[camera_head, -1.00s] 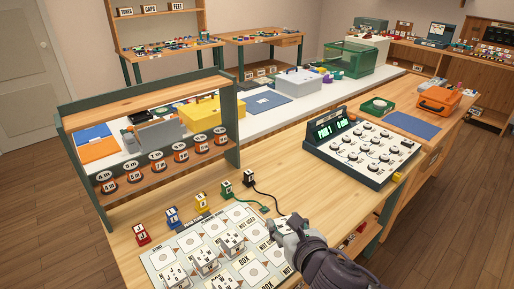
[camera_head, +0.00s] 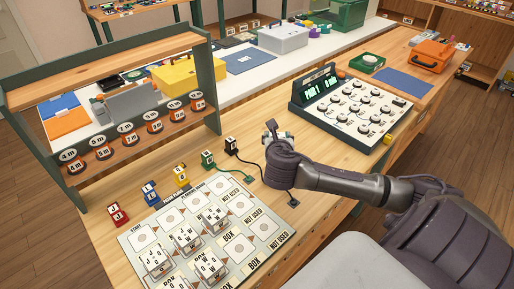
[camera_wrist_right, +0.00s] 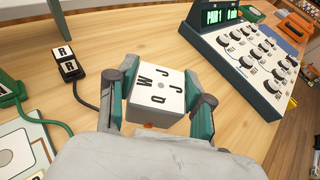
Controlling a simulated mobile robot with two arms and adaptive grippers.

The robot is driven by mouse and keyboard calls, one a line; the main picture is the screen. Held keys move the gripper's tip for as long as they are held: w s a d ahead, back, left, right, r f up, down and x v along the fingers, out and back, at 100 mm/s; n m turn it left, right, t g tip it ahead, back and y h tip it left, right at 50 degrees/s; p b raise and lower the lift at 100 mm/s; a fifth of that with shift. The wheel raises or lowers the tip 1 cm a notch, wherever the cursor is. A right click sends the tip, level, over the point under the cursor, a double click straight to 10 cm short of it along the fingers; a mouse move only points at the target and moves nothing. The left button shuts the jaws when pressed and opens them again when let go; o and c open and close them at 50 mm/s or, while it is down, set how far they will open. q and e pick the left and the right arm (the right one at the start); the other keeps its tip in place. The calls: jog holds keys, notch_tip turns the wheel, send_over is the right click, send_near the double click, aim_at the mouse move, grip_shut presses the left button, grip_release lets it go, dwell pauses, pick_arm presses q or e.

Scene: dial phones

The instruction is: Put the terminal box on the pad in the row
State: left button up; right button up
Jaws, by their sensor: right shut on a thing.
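A white terminal box (camera_wrist_right: 157,92) with black letters on its top is held between the fingers of my right gripper (camera_wrist_right: 160,100). In the head view my right gripper (camera_head: 275,137) is over the table, behind and right of the printed board (camera_head: 130,238); the box shows there only as a small pale piece. The board has printed pads with round marks, including empty ones such as the pad (camera_head: 265,227) at the right. Several white lettered boxes stand on the board, among them one (camera_head: 187,237) near its middle. My left gripper is not in view.
Small red (camera_head: 118,214), blue, yellow, green and black (camera_head: 231,146) blocks line the board's back edge; cables run from the green and black ones. A console with dials (camera_head: 350,108) stands right of my gripper. A shelf with orange labelled spools (camera_head: 127,142) stands at left.

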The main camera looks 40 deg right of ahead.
jog(key=w+f, duration=0.1)
jog(key=w, duration=0.1)
jog(key=w+a+f, duration=0.1)
jog(key=w, duration=0.1)
jog(key=w+a+f, duration=0.1)
jog(key=w+f, duration=0.1)
jog(key=shift+w+a, duration=0.2)
jog(key=shift+a, duration=0.05)
jog(key=shift+f+b, duration=0.3)
jog(key=shift+f, duration=1.75)
jog(key=shift+f, duration=0.1)
jog(key=o, duration=1.2)
